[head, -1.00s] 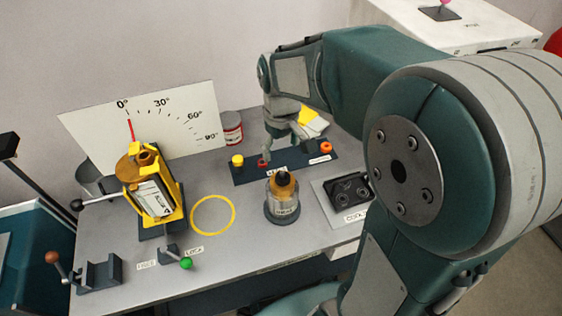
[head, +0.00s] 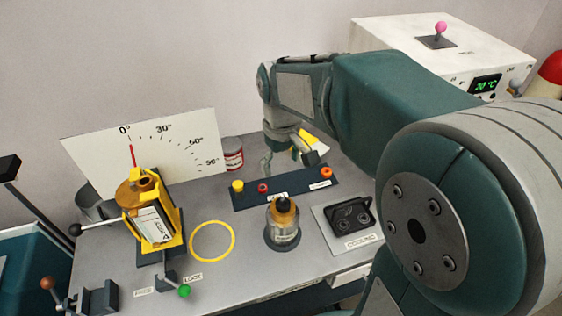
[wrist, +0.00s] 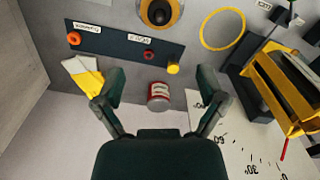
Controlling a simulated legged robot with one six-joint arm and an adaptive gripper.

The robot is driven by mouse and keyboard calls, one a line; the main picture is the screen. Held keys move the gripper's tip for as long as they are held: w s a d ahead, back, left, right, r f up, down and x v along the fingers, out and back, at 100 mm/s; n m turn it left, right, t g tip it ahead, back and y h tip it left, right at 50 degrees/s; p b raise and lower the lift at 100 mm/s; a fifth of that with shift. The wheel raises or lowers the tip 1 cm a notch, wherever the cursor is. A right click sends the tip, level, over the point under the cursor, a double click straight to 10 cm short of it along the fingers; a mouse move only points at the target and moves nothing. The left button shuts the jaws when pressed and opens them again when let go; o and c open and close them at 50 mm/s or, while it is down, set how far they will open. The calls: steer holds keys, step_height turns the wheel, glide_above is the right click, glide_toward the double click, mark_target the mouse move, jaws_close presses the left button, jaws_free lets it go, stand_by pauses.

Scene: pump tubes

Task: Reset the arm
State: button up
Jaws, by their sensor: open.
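My arm reaches over the table from the right, and my gripper (head: 290,162) hangs open and empty near the back of the dark button panel (head: 248,198). In the wrist view its two fingers (wrist: 160,92) are spread apart with nothing between them. The panel also shows there (wrist: 108,43), with a yellow button (wrist: 173,68), a red button (wrist: 149,54) and an orange knob (wrist: 74,38). The fingers look apart from the panel. A red and white can (wrist: 159,90) shows beyond the gap between the fingers.
A yellow pump unit (head: 153,212) stands left, before an angle-scale board (head: 85,145). A yellow ring (head: 233,243) marks bare table. A bottle (head: 284,236) stands in front of the panel. A cooling plate (head: 372,240) lies right. A white box with a display (head: 390,35) stands at the back right.

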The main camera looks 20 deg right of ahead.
stand_by(0.3)
steer(key=s+r+m+t, duration=0.1)
steer(key=s+r+t, duration=0.1)
steer(key=s, duration=0.5)
steer(key=s+r+m+t, duration=0.2)
steer(key=s+t, duration=0.1)
steer(key=s, duration=0.4)
steer(key=shift+s+r+m+t, duration=0.3)
stand_by(1.1)
